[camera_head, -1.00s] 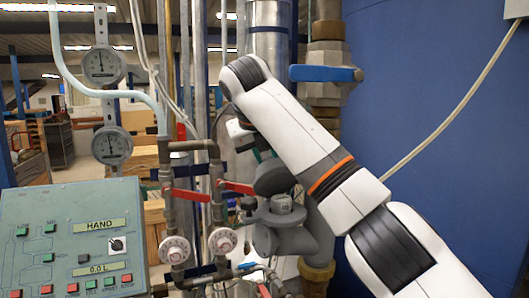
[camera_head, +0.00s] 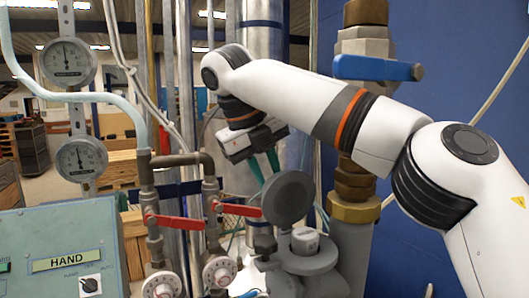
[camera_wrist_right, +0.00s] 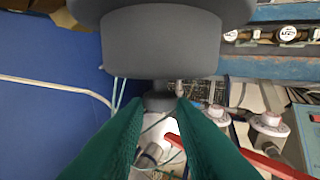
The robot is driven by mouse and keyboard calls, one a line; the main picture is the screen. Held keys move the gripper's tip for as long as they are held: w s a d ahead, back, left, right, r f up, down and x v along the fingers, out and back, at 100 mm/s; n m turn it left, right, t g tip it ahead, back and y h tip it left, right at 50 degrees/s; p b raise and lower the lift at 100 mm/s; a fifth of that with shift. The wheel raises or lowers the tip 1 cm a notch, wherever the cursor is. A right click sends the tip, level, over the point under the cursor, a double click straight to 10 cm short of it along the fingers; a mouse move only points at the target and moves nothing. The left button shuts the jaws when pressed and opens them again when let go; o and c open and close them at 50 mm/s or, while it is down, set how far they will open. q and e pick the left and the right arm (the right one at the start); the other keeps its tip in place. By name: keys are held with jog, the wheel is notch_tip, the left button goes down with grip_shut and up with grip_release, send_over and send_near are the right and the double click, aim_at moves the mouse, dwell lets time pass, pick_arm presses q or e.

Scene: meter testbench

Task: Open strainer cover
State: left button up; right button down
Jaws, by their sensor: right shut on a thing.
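The strainer (camera_head: 305,262) is a grey body on the pipework, low right of centre in the head view. Its round grey cover (camera_head: 288,197) stands up, tilted away from the opening, its disc facing the head camera. My right gripper (camera_head: 268,177), with green fingers, comes down from above at the cover's left side. In the right wrist view the fingertips (camera_wrist_right: 163,104) meet close around a grey part below the large grey cover (camera_wrist_right: 160,42), so the gripper is shut on the cover. The exact contact is partly hidden. My left gripper is not in view.
Red-handled valves (camera_head: 175,222) and round white dials (camera_head: 162,286) stand to the left. A thick pipe with a blue valve handle (camera_head: 378,68) rises behind my right arm. Two gauges (camera_head: 69,62) and a control panel (camera_head: 62,260) are at left. A blue wall is at right.

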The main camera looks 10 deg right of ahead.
jog(key=shift+w+a+f+g+h, duration=0.3)
jog(key=shift+w+f+g, duration=0.2)
jog(key=shift+f+g, duration=0.25)
jog(key=c, duration=1.3)
grip_release()
jog(key=shift+d, duration=0.1)
jog(key=shift+c, duration=0.2)
jog(key=shift+o, duration=0.5)
jog(key=shift+s+d+r, duration=0.2)
jog(key=shift+s, duration=0.05)
jog(key=shift+w+a, duration=0.1)
jog(key=shift+w, duration=0.05)
jog(key=shift+t, duration=0.25)
